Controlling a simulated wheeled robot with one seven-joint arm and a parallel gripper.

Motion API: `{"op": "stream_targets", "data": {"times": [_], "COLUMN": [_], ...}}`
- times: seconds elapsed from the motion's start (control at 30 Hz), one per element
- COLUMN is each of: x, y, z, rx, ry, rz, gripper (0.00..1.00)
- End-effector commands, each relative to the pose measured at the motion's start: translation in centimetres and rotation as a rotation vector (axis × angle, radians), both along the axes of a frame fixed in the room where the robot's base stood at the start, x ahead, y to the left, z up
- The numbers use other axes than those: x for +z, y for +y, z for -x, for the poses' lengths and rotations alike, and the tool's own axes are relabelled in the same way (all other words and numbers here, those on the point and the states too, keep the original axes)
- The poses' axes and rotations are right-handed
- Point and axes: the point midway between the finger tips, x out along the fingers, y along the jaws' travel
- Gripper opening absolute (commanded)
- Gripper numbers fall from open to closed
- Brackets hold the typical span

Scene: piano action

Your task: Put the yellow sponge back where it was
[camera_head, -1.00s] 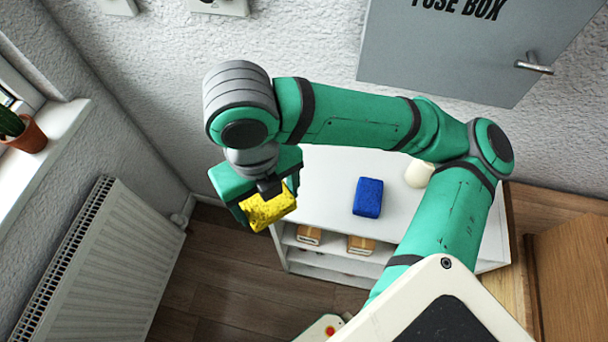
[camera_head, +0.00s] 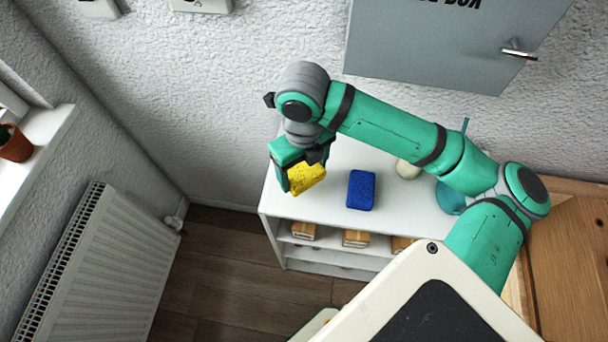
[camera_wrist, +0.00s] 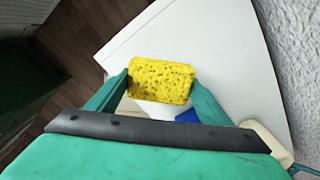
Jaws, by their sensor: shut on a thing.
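The yellow sponge (camera_head: 306,178) is held in my gripper (camera_head: 298,172) over the left part of the white shelf top (camera_head: 335,160). In the wrist view the sponge (camera_wrist: 161,80) sits between the two green fingers of my gripper (camera_wrist: 160,88), with the white top beyond it. I cannot tell how high it is above the top. The blue sponge (camera_head: 361,190) lies on the shelf top, to the right of the yellow one. In the wrist view only a bit of the blue sponge (camera_wrist: 187,116) shows below the yellow one.
A cream rounded object (camera_head: 407,169) and a teal-blue vessel (camera_head: 450,197) stand to the right on the shelf top, partly behind my arm. Small boxes (camera_head: 355,238) sit on the shelf below. A radiator (camera_head: 95,265) stands left; a grey fuse box (camera_head: 440,45) hangs on the wall.

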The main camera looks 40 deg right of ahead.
Motion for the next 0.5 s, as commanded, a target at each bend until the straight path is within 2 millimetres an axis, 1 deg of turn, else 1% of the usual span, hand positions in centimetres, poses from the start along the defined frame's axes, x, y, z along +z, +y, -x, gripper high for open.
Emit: {"op": "stream_targets", "data": {"times": [0.07, 0.23, 0.3, 0.5], "x": [-0.8, -3.2, -3.5, -3.5], "y": [-0.5, -0.4, -0.3, -0.3], "z": [0.0, 0.0, -0.1, -0.1], "rx": [-0.003, -0.002, 0.000, 0.002], "ry": [0.003, 0.002, 0.001, 0.000], "rz": [-0.001, -0.001, 0.000, 0.000], "gripper": [0.45, 0.45, 0.45, 0.45]}}
